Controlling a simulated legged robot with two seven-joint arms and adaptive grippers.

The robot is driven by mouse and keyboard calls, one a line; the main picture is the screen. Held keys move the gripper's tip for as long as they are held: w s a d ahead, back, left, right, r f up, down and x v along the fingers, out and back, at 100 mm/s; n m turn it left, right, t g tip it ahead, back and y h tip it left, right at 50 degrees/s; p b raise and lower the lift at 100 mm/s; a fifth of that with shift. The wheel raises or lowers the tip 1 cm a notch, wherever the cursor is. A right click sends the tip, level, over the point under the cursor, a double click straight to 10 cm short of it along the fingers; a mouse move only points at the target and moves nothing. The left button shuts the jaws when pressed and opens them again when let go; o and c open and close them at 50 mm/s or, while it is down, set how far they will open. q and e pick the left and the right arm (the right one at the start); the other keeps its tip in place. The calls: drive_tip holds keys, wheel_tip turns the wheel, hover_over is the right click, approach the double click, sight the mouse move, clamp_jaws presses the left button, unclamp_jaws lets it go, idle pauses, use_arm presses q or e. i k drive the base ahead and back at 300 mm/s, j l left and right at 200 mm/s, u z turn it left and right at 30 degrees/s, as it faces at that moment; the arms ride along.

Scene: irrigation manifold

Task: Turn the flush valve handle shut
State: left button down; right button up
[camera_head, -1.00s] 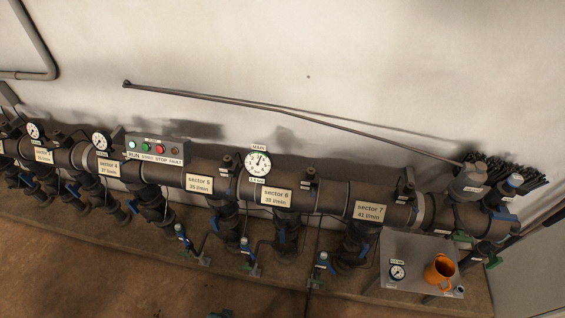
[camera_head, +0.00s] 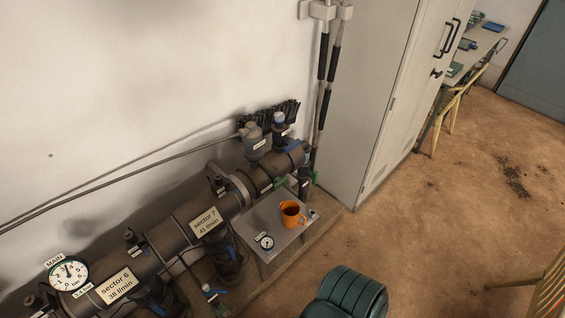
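The manifold's dark pipe (camera_head: 218,205) runs from the lower left up to its end near the cabinet. At that end are a green handle (camera_head: 281,181), a blue part (camera_head: 295,146) and a small valve fitting (camera_head: 304,180) with green on it. Labels there are too small to read, so I cannot tell which part is the flush valve handle, or its position. A grey capped fitting (camera_head: 253,139) and a blue-topped fitting (camera_head: 280,124) stand on the pipe. Neither of my grippers is in view.
An orange mug (camera_head: 291,214) and a small gauge (camera_head: 267,243) are on a grey plate (camera_head: 279,238) before the pipe. A tall grey cabinet (camera_head: 366,90) stands beyond the pipe end. A dark green ribbed object (camera_head: 346,294) is at the bottom. Brown floor (camera_head: 445,220) is open at right.

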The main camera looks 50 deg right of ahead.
sight(313, 175)
drive_tip(key=z, duration=2.1)
drive_tip(key=i+l+u, duration=0.1)
drive_tip(key=i+l, duration=0.15)
drive_tip(key=i+l+u, duration=0.1)
drive_tip(key=l, duration=0.3)
drive_tip(key=i+l, duration=0.3)
drive_tip(key=i+l+u, duration=0.15)
drive_tip(key=l, duration=0.25)
drive_tip(key=i, duration=0.05)
